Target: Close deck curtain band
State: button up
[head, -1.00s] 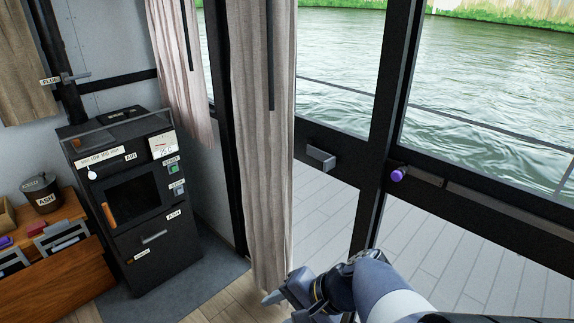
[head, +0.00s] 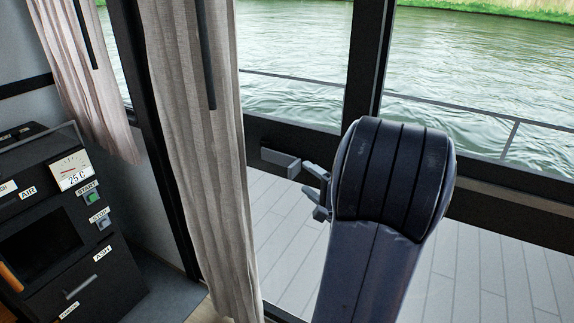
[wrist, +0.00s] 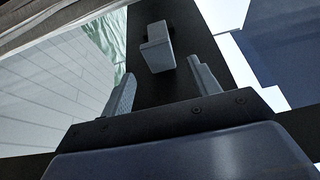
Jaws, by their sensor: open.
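A beige curtain (head: 190,130) hangs gathered in folds beside the dark door frame. A dark vertical rod (head: 205,55) hangs in front of its upper part. I cannot make out a separate band around the curtain. A grey block-like handle (head: 280,162) sits on the dark rail just right of the curtain. My gripper (head: 317,191) is close to the right of this handle, partly hidden by my arm. In the wrist view my gripper (wrist: 162,86) is open and empty, with the grey handle (wrist: 157,50) just beyond and between its fingertips, apparently apart from them.
A black stove-like unit (head: 70,220) with a dial and buttons stands at the left. Another curtain (head: 88,90) hangs behind it. Glass panes in dark frames (head: 363,65) face the water, with grey deck boards (head: 300,235) and a thin railing (head: 515,135) outside.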

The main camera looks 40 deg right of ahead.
aim_at(296, 171)
jog(key=w+p, duration=0.1)
jog(key=w, duration=0.7)
jog(key=shift+w+d, duration=0.15)
jog(key=shift+w, duration=0.1)
jog(key=shift+c, duration=0.5)
grip_shut()
